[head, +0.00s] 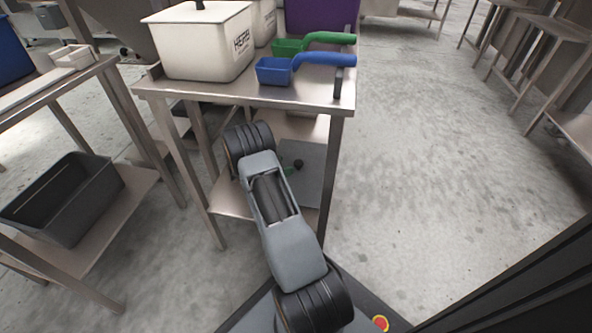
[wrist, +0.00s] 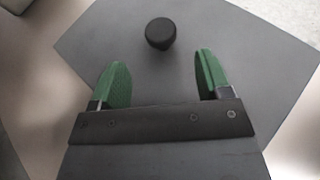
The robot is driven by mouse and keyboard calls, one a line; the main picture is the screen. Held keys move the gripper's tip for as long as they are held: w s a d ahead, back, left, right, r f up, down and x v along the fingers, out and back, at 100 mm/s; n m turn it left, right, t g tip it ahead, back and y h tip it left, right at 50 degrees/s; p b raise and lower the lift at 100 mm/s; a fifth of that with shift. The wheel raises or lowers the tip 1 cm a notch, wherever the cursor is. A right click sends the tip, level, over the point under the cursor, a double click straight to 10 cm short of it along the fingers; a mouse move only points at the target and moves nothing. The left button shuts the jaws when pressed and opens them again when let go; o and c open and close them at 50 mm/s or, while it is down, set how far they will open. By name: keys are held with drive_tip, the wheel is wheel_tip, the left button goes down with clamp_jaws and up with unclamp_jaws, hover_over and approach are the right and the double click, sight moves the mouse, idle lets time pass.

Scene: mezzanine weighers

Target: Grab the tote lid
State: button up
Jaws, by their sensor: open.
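The tote lid (head: 314,181) is a flat dark grey plate with a round black knob, lying on the lower shelf of the steel table. In the wrist view the lid (wrist: 237,42) fills much of the picture, and its knob (wrist: 160,33) stands beyond the fingertips, roughly centred between them. My gripper (wrist: 161,75) is open and empty, with its green finger pads apart above the lid.
The table top (head: 226,92) above the shelf holds a white tub (head: 200,45), a blue scoop (head: 274,70), a green scoop (head: 290,47) and a purple bin (head: 320,14). A table leg (head: 329,170) stands right of the lid. A dark grey tote (head: 62,200) sits on the left shelf.

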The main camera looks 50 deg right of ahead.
sight(296, 163)
drive_tip(key=shift+x, duration=4.15)
drive_tip(key=shift+r, duration=0.15)
drive_tip(key=c, duration=1.2)
drive_tip(key=shift+r, duration=0.1)
